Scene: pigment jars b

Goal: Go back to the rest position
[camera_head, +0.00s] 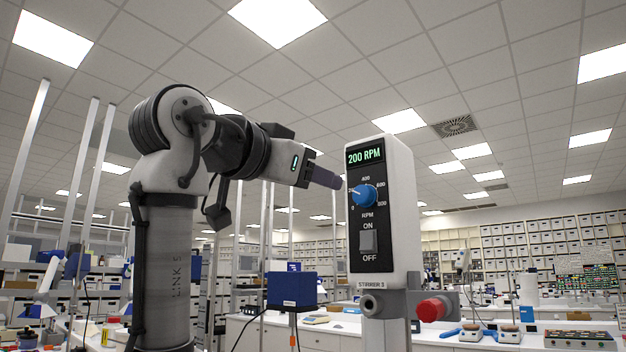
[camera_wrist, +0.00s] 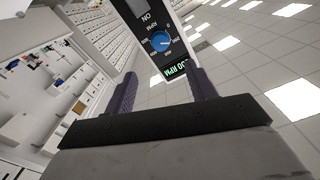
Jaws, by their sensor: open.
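My gripper (camera_head: 326,177) is raised just left of the stirrer (camera_head: 405,230), its dark fingers pointing at the front panel near the blue knob (camera_head: 363,195). In the head view I cannot tell whether a fingertip touches the knob. The display (camera_head: 366,155) reads 200 RPM. A grey ON/OFF switch (camera_head: 368,242) sits below the knob. In the wrist view the two fingers of my gripper (camera_wrist: 160,88) stand wide apart with nothing between them. The blue knob (camera_wrist: 161,42) shows beyond the fingertips, apart from both fingers.
A red knob (camera_head: 432,309) sticks out at the stirrer's lower right. A blue box (camera_head: 292,289) on a stand is at the lower middle. Benches with lab items and shelves of white boxes (camera_head: 530,240) fill the back. Several thin upright poles (camera_head: 85,170) stand at the left.

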